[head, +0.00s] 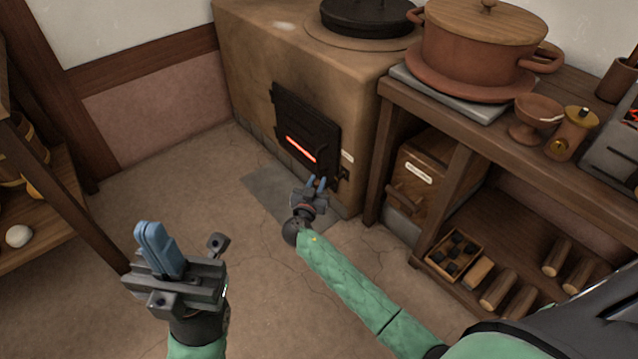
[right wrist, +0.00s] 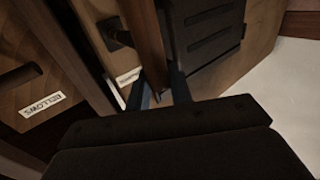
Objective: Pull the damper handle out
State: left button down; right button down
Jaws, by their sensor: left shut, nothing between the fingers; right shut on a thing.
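The stove (head: 290,60) stands at the back with its black fire door (head: 305,130). Right of the door are a small pale label (head: 347,156) and a dark damper fitting (head: 343,173). In the right wrist view the damper handle (right wrist: 146,40) shows as a brown bar in front of a black fitting (right wrist: 118,33). My right gripper (head: 317,184) is low in front of the stove; in the right wrist view its fingers (right wrist: 160,92) are shut on the bar's near end. The grip is small and dark there. My left gripper (head: 155,248) is shut and empty at the lower left, away from the stove.
A wooden bench (head: 385,150) right of the stove carries a big clay pot (head: 470,50). Under it stands the bellows box (head: 410,185), whose label also shows in the right wrist view (right wrist: 42,105). A shelf (head: 45,225) is at left. The floor between is clear.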

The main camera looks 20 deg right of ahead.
jog(key=c, duration=1.3)
grip_release()
jog(key=shift+s+a, duration=0.1)
jog(key=shift+a, duration=0.15)
jog(key=shift+s, duration=0.1)
jog(key=p+v, duration=0.1)
jog(key=v, duration=0.6)
jog(key=shift+s+a, duration=0.2)
jog(key=shift+a, duration=0.05)
